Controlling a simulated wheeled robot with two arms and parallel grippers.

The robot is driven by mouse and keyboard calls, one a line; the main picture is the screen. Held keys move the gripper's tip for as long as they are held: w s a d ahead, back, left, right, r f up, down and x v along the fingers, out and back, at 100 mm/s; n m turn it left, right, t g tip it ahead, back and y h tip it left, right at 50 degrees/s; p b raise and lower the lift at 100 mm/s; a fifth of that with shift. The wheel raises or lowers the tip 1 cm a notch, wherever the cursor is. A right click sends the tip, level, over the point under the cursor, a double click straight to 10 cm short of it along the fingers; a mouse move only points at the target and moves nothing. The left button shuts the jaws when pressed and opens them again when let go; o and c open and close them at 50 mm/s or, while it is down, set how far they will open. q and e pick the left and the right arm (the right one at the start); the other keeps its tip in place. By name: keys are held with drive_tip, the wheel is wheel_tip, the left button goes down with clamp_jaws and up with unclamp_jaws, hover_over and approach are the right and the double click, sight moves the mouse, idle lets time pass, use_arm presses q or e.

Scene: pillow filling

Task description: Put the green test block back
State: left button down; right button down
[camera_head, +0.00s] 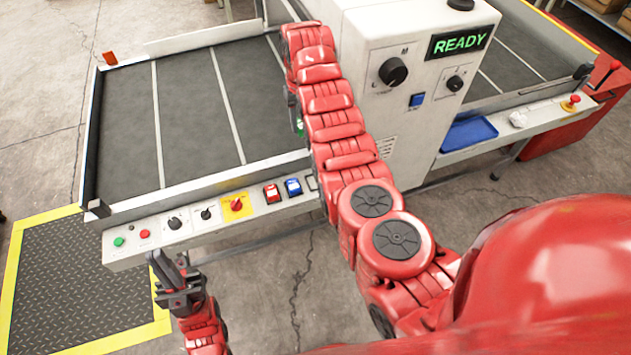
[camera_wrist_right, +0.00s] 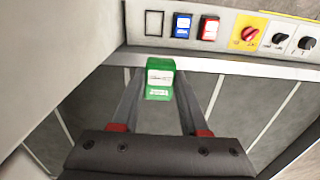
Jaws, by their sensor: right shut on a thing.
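The green test block (camera_wrist_right: 159,73), with a white label, is between the fingertips of my right gripper (camera_wrist_right: 160,88), which is shut on it. In the right wrist view, the block is in front of the control panel's edge, below a black-outlined blank square (camera_wrist_right: 154,23). In the head view, my right arm covers most of that gripper; a sliver of green (camera_head: 299,126) shows beside the arm over the belt. The outlined square (camera_head: 313,183) is partly hidden by the arm. My left gripper (camera_head: 168,258) is empty, fingers apart, in front of the panel's left end.
The dark belt (camera_head: 185,115) is clear where visible. A white machine cabinet (camera_head: 365,120) with a READY display stands right of my right arm.

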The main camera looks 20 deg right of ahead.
hover_over(314, 182)
wheel_tip(314, 182, down, 9)
wheel_tip(314, 182, down, 8)
drive_tip(key=shift+s+p, duration=0.15)
drive_tip(key=shift+p, duration=0.5)
wheel_tip(314, 182, down, 2)
drive_tip(key=shift+f, duration=0.45)
drive_tip(key=c, duration=0.9)
unclamp_jaws()
drive_tip(key=o, duration=0.5)
drive_tip(key=shift+f, duration=0.1)
